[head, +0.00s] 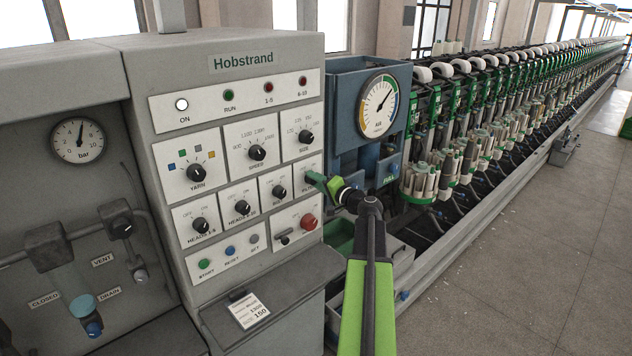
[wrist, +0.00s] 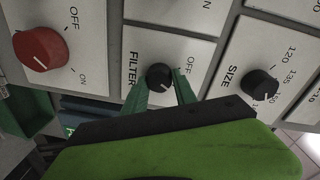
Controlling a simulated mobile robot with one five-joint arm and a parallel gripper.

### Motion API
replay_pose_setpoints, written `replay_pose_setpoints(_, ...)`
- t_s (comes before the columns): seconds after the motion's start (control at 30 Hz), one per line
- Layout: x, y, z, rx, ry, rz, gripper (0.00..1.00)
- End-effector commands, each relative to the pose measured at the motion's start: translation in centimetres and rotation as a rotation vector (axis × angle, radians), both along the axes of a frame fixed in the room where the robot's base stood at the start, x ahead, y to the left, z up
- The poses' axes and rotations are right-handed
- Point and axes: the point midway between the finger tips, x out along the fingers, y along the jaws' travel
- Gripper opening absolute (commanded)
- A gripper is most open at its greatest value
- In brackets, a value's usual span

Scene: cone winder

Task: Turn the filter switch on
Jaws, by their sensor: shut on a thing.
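The filter switch is a small round black knob (wrist: 159,76) on a white plate marked FILTER, seen in the wrist view. OFF is printed on the plate to the right of the knob. My gripper (wrist: 160,84) has its two green fingers on either side of the knob and is shut on it. The fingers cover part of the knob and plate, so which way its pointer faces is hard to tell. In the head view my gripper (head: 315,179) reaches the right edge of the control panel and hides the knob.
In the wrist view, the size knob (wrist: 260,83) is to the right and a red knob (wrist: 39,49) to the left. In the head view, the heads knobs (head: 242,208) and the yarn knob (head: 196,172) are left of my gripper. A blue gauge unit (head: 343,82) stands just beyond the panel.

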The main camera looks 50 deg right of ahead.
Motion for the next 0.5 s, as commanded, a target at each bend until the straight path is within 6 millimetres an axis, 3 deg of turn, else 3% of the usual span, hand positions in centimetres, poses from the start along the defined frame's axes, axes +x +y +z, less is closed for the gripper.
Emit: replay_pose_setpoints(0.5, -0.03, -0.03, -0.05, 0.044, -0.002, -0.001, 0.00)
